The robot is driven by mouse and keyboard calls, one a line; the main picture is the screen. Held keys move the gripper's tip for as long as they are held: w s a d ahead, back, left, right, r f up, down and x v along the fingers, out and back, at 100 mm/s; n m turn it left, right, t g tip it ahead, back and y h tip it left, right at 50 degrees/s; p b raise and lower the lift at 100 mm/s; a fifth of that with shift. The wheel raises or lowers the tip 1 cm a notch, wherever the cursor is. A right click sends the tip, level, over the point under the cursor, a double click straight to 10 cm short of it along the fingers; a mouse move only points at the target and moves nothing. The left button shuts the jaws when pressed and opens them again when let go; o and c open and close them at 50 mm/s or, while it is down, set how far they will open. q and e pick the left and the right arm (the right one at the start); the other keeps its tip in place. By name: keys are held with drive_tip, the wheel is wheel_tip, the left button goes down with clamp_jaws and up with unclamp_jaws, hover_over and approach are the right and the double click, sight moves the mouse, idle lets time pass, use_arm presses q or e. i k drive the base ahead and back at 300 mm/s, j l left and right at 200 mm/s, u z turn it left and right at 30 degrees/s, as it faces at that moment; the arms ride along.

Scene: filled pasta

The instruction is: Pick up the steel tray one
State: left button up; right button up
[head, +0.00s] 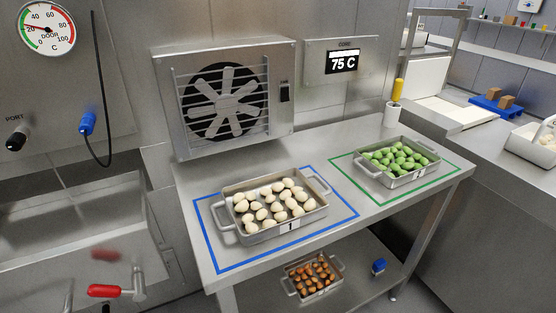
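The steel tray one (262,236) sits on the left part of the steel table, inside a blue taped outline (345,217). It has a handle at each short end, a label reading "1" on its front wall, and several pale cream pasta pieces in it. A second steel tray (399,181) with green pieces sits to its right, inside a green outline (447,174); its label is too small to read clearly. Neither of my grippers shows in the head view.
A fan unit (280,60) and a display reading 75 C (343,62) are on the wall behind. A yellow-handled tool in a white holder (391,115) stands at the table's back. A third tray (318,293) and a blue-capped container (378,268) are on the lower shelf. A red-handled lever (104,291) is at lower left.

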sight(259, 210)
drive_tip(key=i+j, duration=0.2)
drive_tip(key=i, duration=0.25)
drive_tip(key=i+j, duration=0.2)
drive_tip(key=i, duration=0.25)
drive_tip(key=i+j, duration=0.25)
drive_tip(key=i, duration=0.2)
drive_tip(key=k+u, duration=0.05)
